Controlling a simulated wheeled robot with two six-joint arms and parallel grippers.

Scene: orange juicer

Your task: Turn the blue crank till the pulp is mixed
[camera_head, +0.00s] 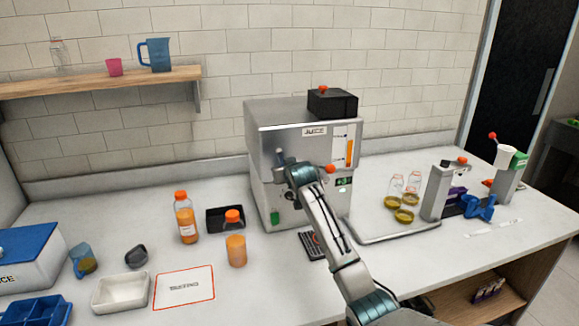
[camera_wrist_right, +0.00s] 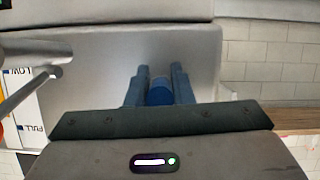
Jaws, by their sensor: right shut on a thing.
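The steel juicer (camera_head: 270,185) stands against the back wall, with a juice gauge on its front. My right arm reaches across to the juicer's front, and my right gripper (camera_head: 281,158) is at the upper left of that face. In the right wrist view, the two fingers of my right gripper (camera_wrist_right: 161,84) are shut on the blue crank (camera_wrist_right: 160,93), whose rounded blue end shows between them. The rest of the crank is hidden by the gripper. The pulp is not visible. My left gripper is out of view.
An orange-knobbed lever (camera_head: 330,169) is close to my right arm. A black box (camera_head: 332,103) sits on top. The right counter holds jars and a blue device (camera_head: 478,207).

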